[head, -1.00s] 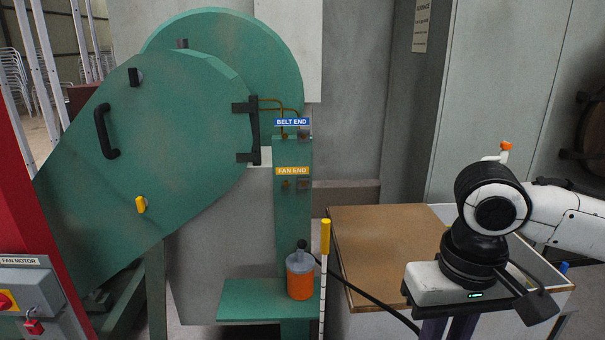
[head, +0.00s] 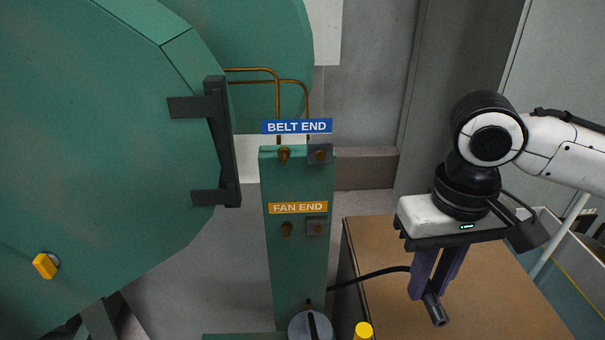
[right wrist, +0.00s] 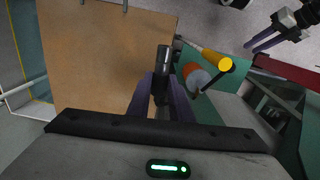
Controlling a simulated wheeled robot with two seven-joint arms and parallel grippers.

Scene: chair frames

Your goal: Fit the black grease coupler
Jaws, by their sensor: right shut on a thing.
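My right gripper (head: 431,285) is shut on the black grease coupler (head: 436,310), a short dark cylinder on a black hose (head: 375,274). The coupler tilts downward over the brown tabletop, and it also shows in the right wrist view (right wrist: 163,70). To its left stands the green post (head: 296,270) with BELT END (head: 297,126) and FAN END (head: 298,208) labels. Below each label are a brass fitting, upper (head: 284,155) and lower (head: 287,229), and a second fitting on a grey plate. My left gripper (right wrist: 253,48) shows small in the right wrist view, its fingers apart and empty.
The brown-topped table (head: 480,285) lies below the right gripper. The grey-topped grease container (head: 310,326) and a yellow-capped rod (head: 363,331) stand at the post's foot. A green housing (head: 110,170) with black hinges fills the left. Space between post and gripper is clear.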

